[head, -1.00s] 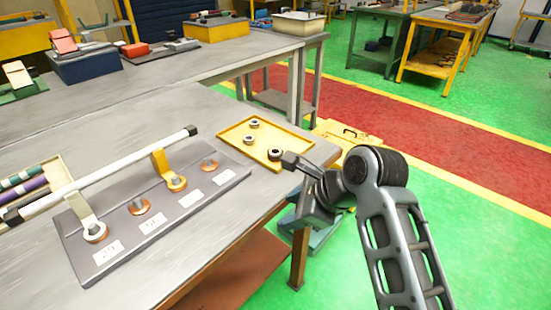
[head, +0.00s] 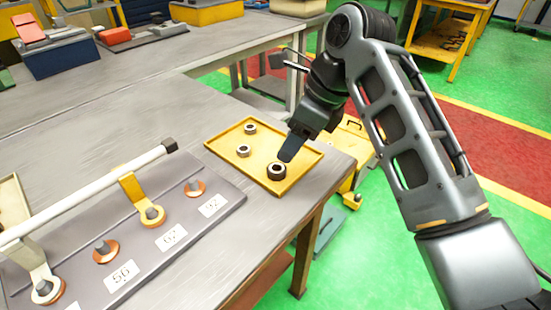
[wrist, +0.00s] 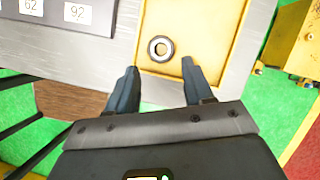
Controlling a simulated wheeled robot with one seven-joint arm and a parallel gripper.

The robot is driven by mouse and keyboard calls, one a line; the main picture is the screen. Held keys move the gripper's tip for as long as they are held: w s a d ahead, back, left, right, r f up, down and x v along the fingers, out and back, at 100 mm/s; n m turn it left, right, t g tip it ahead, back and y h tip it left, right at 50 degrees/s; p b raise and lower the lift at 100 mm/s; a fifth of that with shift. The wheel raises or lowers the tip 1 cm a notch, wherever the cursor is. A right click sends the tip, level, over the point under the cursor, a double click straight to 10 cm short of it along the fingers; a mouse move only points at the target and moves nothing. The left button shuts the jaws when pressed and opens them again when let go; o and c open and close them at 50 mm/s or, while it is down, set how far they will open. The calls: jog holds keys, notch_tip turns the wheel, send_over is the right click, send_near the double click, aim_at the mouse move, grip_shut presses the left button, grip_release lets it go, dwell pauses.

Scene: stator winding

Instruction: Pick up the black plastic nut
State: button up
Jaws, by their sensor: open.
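The black nut (head: 277,171) lies flat near the front right corner of the yellow tray (head: 222,147) on the table. In the wrist view the black nut (wrist: 161,48) shows as a dark ring with a pale centre, just beyond the fingertips and roughly midway between them. My gripper (head: 287,156) is open and empty, pointing down above the tray close to the nut. In the wrist view both fingers of my gripper (wrist: 159,70) are spread wide apart. Two lighter metal nuts, a far one (head: 250,129) and a nearer one (head: 243,151), sit farther left in the tray.
A dark board (head: 135,235) with numbered labels, copper rings and a white rod on supports lies to the left. The tray has a low raised rim and stands near the table's right edge (head: 335,172). Bare table top lies left of the tray.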

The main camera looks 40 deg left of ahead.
aim_at(280, 163)
jog(key=x, duration=0.7)
jog(key=shift+f, duration=0.3)
jog(key=shift+c, duration=0.2)
jog(key=c, duration=0.7)
jog(key=shift+o, duration=0.2)
jog(key=shift+r, duration=0.15)
